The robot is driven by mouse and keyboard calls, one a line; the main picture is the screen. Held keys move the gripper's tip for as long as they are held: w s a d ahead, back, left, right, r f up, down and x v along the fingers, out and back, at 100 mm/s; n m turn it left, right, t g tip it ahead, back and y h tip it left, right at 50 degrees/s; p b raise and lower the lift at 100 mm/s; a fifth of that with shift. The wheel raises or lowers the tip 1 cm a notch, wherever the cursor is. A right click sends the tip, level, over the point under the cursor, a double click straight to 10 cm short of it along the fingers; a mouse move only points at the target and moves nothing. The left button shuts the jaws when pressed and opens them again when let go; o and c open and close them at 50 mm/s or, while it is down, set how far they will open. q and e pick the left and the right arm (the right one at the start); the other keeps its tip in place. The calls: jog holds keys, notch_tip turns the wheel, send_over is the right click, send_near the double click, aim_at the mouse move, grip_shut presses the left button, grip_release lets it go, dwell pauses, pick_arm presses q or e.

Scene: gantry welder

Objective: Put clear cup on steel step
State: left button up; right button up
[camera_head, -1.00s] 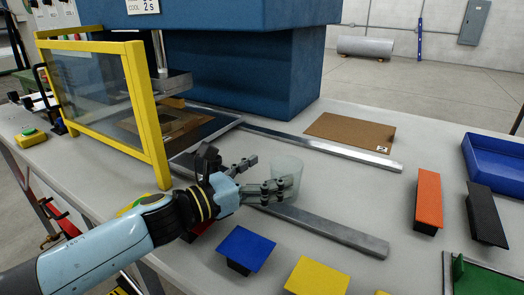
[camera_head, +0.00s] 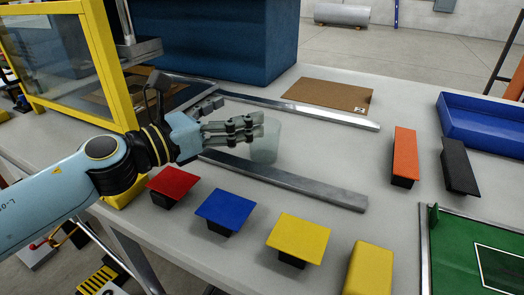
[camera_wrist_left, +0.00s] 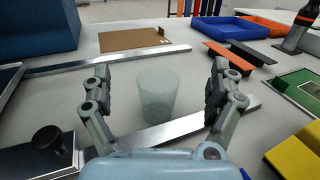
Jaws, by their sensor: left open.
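The clear cup (camera_head: 265,142) is a frosted, see-through tumbler standing upright on the grey table between two flat steel bars. My left gripper (camera_head: 256,128) is at the cup from the left, its fingers open. In the left wrist view the cup (camera_wrist_left: 158,95) stands between the two spread fingers, with a gap on each side. A small, stepped-looking grey metal piece (camera_head: 207,106) lies behind my gripper; I cannot tell for sure that it is the steel step. My right gripper is not in view.
Steel bars (camera_head: 290,183) and (camera_head: 310,112) flank the cup. Red (camera_head: 172,183), blue (camera_head: 225,208) and yellow (camera_head: 298,236) plates stand in front. The yellow-framed guard (camera_head: 112,70) is left. A brown board (camera_head: 328,94) and blue tray (camera_head: 485,130) lie beyond.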

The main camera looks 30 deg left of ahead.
pick_arm(q)
jog(key=b, duration=0.4)
send_near(275, 121)
jog(key=shift+s+a+f, duration=0.15)
jog(key=shift+s, duration=0.1)
jog(key=shift+w+r+p, duration=0.35)
jog(key=shift+w+p, duration=0.25)
jog(key=shift+p, duration=0.15)
jog(key=p+x, duration=0.1)
jog(key=x, duration=0.4)
jog(key=shift+w+d+p, duration=0.25)
jog(key=shift+d+p, duration=0.05)
jog(key=shift+p, duration=0.1)
jog(key=shift+w+d+f, duration=0.15)
jog(key=shift+w, duration=0.2)
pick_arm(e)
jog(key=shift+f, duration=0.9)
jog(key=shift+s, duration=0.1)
pick_arm(q)
jog(key=c, duration=1.2)
